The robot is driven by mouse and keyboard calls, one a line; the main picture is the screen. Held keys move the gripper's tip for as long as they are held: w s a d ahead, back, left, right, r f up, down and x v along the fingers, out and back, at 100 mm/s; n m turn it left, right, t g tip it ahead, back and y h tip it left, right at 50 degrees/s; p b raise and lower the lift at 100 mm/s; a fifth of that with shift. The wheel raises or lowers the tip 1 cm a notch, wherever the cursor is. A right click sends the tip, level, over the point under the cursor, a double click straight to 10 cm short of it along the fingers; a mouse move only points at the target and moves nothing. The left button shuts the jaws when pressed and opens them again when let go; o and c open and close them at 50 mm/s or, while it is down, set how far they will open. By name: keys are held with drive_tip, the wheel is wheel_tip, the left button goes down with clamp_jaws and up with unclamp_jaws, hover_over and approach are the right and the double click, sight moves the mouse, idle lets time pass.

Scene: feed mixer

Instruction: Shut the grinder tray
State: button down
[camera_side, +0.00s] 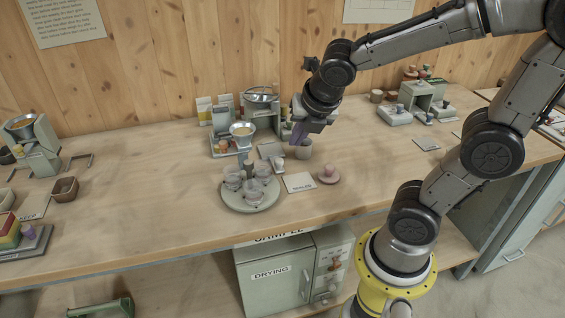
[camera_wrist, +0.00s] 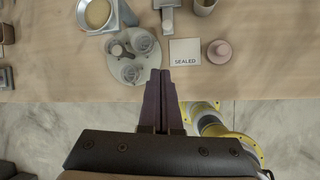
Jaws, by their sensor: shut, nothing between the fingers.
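A pale green grinder (camera_side: 262,112) with a steel bowl on top stands at the back middle of the bench in the side view. A flat grey piece with a small knob, which may be its tray (camera_side: 272,151), reaches out in front of it. What looks like the same piece shows at the top of the wrist view (camera_wrist: 167,18). I cannot tell how far it is out. My gripper (camera_side: 298,134) is above the bench just right of the grinder. Its dark purple fingers (camera_wrist: 161,74) are together with nothing between them, apart from the grey piece.
A round plate (camera_side: 230,203) with several glass jars stands in front. A funnel stand (camera_side: 243,130) is beside the grinder. A SEALED card (camera_side: 299,182), a pink lidded dish (camera_side: 328,174) and a cup (camera_side: 304,150) lie to the right.

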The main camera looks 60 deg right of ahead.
drive_tip(key=w+d+f, duration=0.1)
drive_tip(key=f, duration=0.3)
drive_tip(key=w+d+f+n+g, duration=0.1)
drive_tip(key=f, duration=0.4)
drive_tip(key=w+d+f+n, duration=0.1)
drive_tip(key=w+f, duration=0.1)
drive_tip(key=f, duration=0.3)
drive_tip(key=shift+w+d+f+g, duration=0.1)
drive_tip(key=shift+d+g, duration=0.2)
drive_tip(key=shift+w+d+f, duration=0.1)
drive_tip(key=shift+w+d, duration=1.35)
hover_over(270, 149)
drive_tip(key=s+a, duration=0.1)
drive_tip(key=s, duration=0.1)
drive_tip(key=shift+w+a, duration=0.2)
